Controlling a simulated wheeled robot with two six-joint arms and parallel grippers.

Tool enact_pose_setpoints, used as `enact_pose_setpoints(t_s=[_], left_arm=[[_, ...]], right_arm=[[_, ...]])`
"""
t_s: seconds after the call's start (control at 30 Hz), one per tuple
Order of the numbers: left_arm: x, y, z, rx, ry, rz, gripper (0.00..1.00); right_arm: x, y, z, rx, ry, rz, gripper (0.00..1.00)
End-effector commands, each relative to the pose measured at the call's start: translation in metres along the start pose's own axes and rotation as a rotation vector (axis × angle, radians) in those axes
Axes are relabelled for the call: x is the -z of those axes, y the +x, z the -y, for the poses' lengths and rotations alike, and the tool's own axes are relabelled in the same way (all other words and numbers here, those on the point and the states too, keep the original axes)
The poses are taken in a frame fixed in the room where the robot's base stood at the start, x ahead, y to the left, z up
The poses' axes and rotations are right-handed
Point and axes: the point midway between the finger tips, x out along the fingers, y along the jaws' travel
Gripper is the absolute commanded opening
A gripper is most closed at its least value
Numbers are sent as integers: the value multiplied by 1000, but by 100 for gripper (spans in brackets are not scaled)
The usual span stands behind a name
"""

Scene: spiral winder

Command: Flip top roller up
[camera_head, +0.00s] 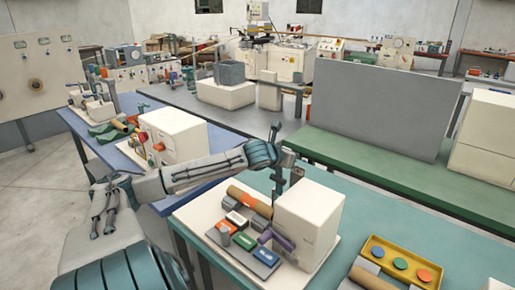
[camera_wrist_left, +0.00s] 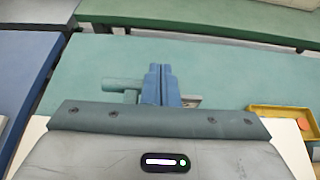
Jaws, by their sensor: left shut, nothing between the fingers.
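The winder on the near teal table has a white housing (camera_head: 307,225) and a tan roller (camera_head: 249,201) lying to its left. A short purple-grey roller (camera_head: 276,240) sits lower, by the housing's front left. I cannot tell for sure which is the top roller. My left gripper (camera_head: 292,165) is above the housing's back left corner, beside an upright dark teal bar (camera_head: 278,180). In the left wrist view its two blue fingers (camera_wrist_left: 160,86) are together and empty. A teal cylindrical piece (camera_wrist_left: 122,85) shows just left of them; contact is unclear. My right gripper is out of view.
A yellow tray (camera_head: 402,262) with coloured discs is to the right. A grey panel (camera_head: 380,105) stands on the green table behind. Teal tabletop is clear between winder and tray.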

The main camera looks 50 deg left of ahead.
Motion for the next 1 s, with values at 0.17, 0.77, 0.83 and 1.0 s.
enact_pose_setpoints(t_s=[0.17,0.77,0.83,1.0], left_arm=[[-12,-6,-1,-2,2,0,0],[-84,-44,-10,-15,-6,0,0],[-87,-46,-10,-15,-6,0,0],[-89,-47,-10,-16,-7,0,0]], right_arm=[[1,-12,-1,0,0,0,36],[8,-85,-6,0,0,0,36],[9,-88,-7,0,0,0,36],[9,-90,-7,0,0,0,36]])
